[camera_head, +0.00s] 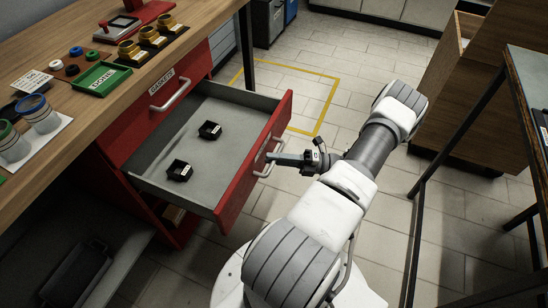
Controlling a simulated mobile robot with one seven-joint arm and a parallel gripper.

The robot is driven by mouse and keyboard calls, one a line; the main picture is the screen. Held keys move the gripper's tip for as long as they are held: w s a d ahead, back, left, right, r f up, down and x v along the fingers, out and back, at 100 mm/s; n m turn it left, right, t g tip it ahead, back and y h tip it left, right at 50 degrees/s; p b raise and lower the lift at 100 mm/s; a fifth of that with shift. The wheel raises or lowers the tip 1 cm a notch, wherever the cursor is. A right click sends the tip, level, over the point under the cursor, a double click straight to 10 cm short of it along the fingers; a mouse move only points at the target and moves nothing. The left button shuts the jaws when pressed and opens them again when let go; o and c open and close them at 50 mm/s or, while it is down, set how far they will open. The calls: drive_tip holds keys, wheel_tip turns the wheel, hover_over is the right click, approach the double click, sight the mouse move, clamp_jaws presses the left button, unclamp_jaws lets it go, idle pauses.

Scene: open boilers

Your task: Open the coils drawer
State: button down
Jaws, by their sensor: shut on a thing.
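A red drawer (240,190) under the wooden bench is pulled well out. Its grey interior (228,153) shows. Two small black parts lie inside it, one (210,130) near the middle and one (179,171) nearer the left front. Any label on this drawer's front is not visible. My gripper (270,158) is shut on the drawer's pale handle (264,170) on the outer face of the front. The exact finger contact is small and partly hidden.
A shut red drawer labelled GASKETS (163,84) sits above. The benchtop (105,110) holds rings, jars and a green tray (97,78). A wooden cabinet (465,90) and dark-framed table (530,75) stand right. Tiled floor with a yellow outline (327,105) is clear behind.

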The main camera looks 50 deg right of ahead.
drive_tip(key=c, duration=0.8)
unclamp_jaws()
drive_tip(key=shift+c, duration=0.2)
drive_tip(key=b+v, duration=0.1)
drive_tip(key=v, duration=1.6)
drive_tip(key=shift+s, duration=0.15)
drive_tip(key=shift+d+f, duration=0.1)
drive_tip(key=shift+d, duration=0.05)
